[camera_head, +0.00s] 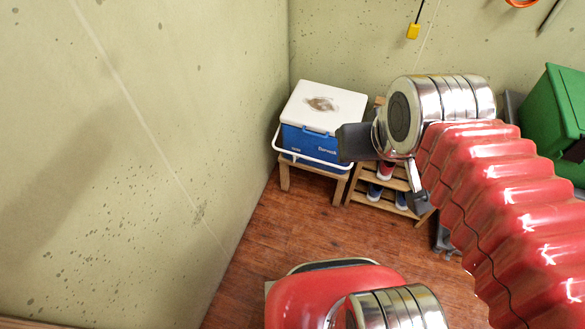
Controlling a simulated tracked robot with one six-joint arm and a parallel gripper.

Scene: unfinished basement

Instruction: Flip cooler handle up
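The cooler has a blue body (305,142) and a white lid (325,104) with a brown stain. It stands in the corner on a low wooden stool (312,167). Its white handle (312,160) is down, crossing low in front of the blue face; its right end is hidden behind my gripper. My gripper (386,172) is to the right of the cooler in the picture, its two dark fingers spread apart with nothing seen between them. The left finger overlaps the cooler's right edge in view; I cannot tell whether they touch.
A wooden rack (378,195) with shoes stands right of the stool, partly behind my gripper. A green bin (560,120) is at the far right. Walls close in behind and left of the cooler. The wood floor (275,225) before the stool is clear.

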